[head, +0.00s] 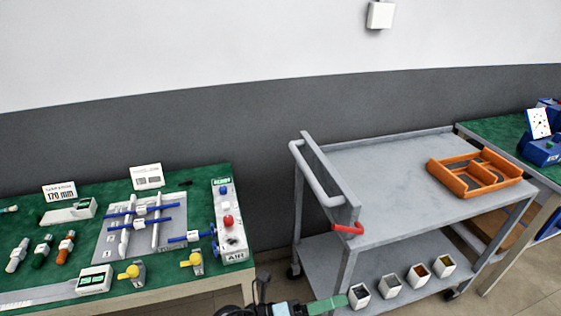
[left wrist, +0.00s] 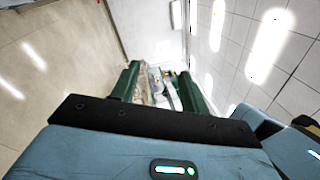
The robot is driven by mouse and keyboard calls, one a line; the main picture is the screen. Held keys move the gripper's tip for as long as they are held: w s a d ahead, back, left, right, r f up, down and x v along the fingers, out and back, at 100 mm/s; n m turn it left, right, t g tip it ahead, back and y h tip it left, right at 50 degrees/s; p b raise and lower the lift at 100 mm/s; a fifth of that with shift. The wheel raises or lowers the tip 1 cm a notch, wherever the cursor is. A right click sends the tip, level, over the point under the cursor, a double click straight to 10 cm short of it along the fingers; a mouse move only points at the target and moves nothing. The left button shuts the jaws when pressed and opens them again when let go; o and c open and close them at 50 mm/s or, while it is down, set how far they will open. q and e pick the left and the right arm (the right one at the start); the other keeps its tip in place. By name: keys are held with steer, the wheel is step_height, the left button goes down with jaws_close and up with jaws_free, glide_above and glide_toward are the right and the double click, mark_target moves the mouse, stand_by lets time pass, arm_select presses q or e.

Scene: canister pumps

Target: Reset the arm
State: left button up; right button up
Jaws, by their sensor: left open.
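My left gripper (head: 326,304) shows at the bottom edge of the head view, in front of the grey cart, with a green finger pointing right. In the left wrist view its two green fingers (left wrist: 158,86) stand apart with nothing held between them. Blurred small bench items show beyond the gap. My right gripper is in neither view. Most of my left arm is below the head picture's edge.
A green bench (head: 190,200) with pump parts and a control box (head: 229,222) stands left. The grey cart (head: 385,165) carries an orange tray (head: 478,173) on top and several small bins (head: 391,286) below. Another green bench (head: 490,130) stands right.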

arm_select(q)
steer(key=s+a+f+n+t+y, duration=0.1)
steer(key=a+f+n+t+y, duration=0.4)
steer(key=n, duration=0.4)
steer(key=s+a+f+n+t+y+p, duration=0.1)
steer(key=a+f+n+t+y, duration=0.15)
steer(key=a+n, duration=0.5)
steer(key=s+a+f+n+t+y, duration=0.25)
steer(key=a+n+t+y, duration=0.2)
steer(key=n, duration=0.45)
steer(key=s+a+f+n+g+y, duration=0.2)
steer(key=s+a+f+n, duration=0.3)
steer(key=s, duration=0.3)
steer(key=s+a+f+n+g+y+p, duration=0.1)
steer(key=s+a+f+n+g+y, duration=0.2)
steer(key=s+a+f+n+g, duration=0.2)
steer(key=s+a+f+n, duration=0.1)
steer(key=s+a, duration=0.1)
steer(key=s, duration=0.1)
steer(key=shift+s+a+y, duration=0.3)
steer(key=shift+a, duration=0.05)
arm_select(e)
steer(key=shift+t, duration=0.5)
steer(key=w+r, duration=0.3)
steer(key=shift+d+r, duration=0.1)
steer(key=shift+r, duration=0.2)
